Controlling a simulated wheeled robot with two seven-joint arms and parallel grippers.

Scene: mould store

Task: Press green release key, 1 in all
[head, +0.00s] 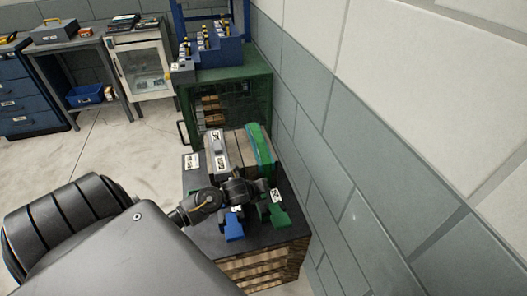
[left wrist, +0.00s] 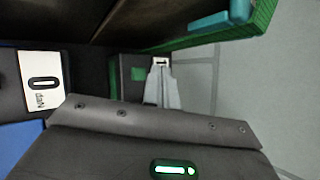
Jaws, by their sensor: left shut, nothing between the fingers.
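The green release key (head: 279,215) sits on the dark top of a stand at the right, with a white label behind it. A blue key (head: 234,229) sits to its left. My left gripper (head: 245,190) is over the stand, just behind the two keys in the head view; its fingertips are hard to make out there. In the left wrist view its fingers (left wrist: 161,64) are shut and empty, with a small green patch (left wrist: 138,74) close to their left. Whether they touch anything I cannot tell. My right gripper is not in view.
A mould block (head: 230,152) with a green band lies on the dark stand (head: 205,232), behind the gripper. The grey wall (head: 350,200) runs close along the stand's right side. A green cabinet (head: 225,90) stands behind. Open floor (head: 110,150) lies to the left.

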